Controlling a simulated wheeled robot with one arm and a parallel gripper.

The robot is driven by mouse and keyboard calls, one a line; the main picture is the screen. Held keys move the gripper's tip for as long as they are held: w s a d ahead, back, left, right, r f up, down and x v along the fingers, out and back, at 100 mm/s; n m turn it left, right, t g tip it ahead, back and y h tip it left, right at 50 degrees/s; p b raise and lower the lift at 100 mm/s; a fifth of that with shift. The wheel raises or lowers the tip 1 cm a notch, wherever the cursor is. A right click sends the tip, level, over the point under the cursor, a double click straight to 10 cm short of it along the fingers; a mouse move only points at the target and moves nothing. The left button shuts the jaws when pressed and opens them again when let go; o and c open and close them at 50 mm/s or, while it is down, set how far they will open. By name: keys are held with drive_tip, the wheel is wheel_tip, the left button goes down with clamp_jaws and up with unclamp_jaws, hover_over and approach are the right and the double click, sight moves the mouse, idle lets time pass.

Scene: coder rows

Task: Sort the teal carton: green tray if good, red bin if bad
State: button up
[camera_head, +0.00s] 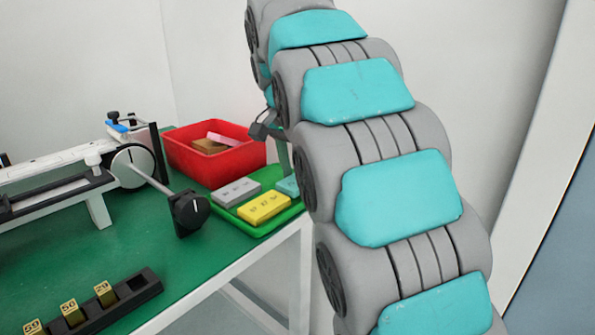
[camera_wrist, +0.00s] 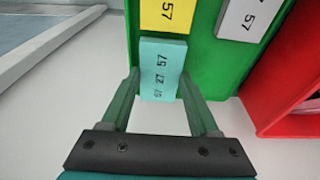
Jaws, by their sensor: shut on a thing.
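The teal carton (camera_wrist: 163,66) has dark printed numbers on its face and sits between the two fingers of my gripper (camera_wrist: 160,92), which is shut on it. In the head view the carton (camera_head: 288,186) shows only in part at the right end of the green tray (camera_head: 262,228), with my arm hiding the rest. The carton is over the tray, beside a yellow carton (camera_head: 264,207); I cannot tell if it touches the tray floor. A grey carton (camera_head: 236,191) also lies in the tray. The red bin (camera_head: 196,168) stands behind the tray and holds brown and pink cartons.
A coder machine (camera_head: 132,166) with a dark knob (camera_head: 188,212) stands left of the tray on the green table (camera_head: 190,268). A black rack (camera_head: 140,290) with yellow number blocks lies at the front. The tray is close to the table's right edge.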

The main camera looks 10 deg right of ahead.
drive_tip(key=shift+f, duration=0.3)
drive_tip(key=o, duration=1)
